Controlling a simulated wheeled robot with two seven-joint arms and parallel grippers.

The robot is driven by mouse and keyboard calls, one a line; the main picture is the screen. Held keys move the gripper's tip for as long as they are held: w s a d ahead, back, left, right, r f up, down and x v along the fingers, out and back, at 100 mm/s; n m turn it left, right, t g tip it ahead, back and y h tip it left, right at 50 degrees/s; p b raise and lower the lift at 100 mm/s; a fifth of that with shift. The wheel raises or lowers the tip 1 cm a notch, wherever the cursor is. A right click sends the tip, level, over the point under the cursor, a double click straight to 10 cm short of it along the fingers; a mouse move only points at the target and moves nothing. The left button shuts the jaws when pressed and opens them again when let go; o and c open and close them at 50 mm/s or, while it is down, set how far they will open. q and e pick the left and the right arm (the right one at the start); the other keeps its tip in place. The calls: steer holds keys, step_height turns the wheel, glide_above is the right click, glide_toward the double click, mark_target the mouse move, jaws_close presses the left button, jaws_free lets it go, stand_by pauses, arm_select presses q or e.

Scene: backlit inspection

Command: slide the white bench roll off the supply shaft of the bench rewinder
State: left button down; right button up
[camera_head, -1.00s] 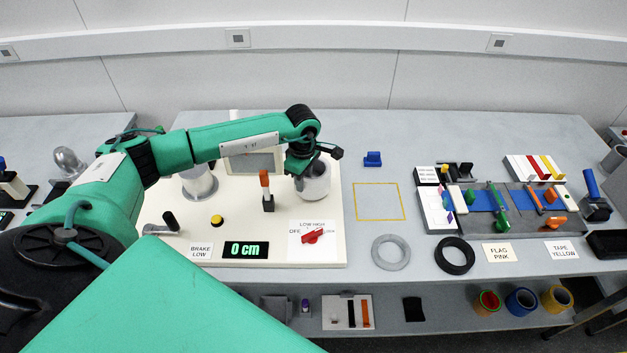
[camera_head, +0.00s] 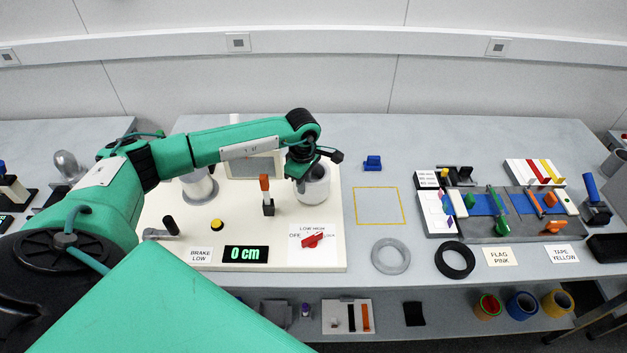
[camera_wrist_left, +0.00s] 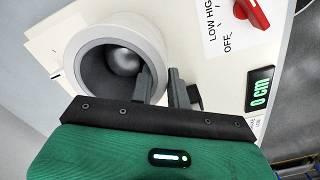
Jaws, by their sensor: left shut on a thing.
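The white bench roll (camera_head: 316,187) stands on the right part of the cream rewinder board (camera_head: 330,240). In the left wrist view the roll (camera_wrist_left: 150,38) shows its thick white wall, grey hollow core and a rounded metal shaft end (camera_wrist_left: 124,62) inside. My left gripper (camera_head: 301,183) is at the roll's near left rim. In the left wrist view its fingers (camera_wrist_left: 160,76) straddle the wall, one inside the core and one outside, shut on it. The roll is still around the shaft; its underside is hidden. My right gripper is not in view.
Another spool (camera_head: 199,188) stands left on the board. An orange-topped post (camera_head: 267,194) is close left of the roll. A red switch (camera_head: 312,240) and a 0 cm display (camera_head: 245,254) sit in front. A yellow-outlined square (camera_head: 380,206) is empty to the right.

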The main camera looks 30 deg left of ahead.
arm_select(q)
steer(key=shift+r, duration=0.2)
steer(key=shift+r+p, duration=0.3)
steer(key=shift+r, duration=0.2)
steer(key=shift+r+p, duration=1.2)
steer(key=shift+r, duration=2)
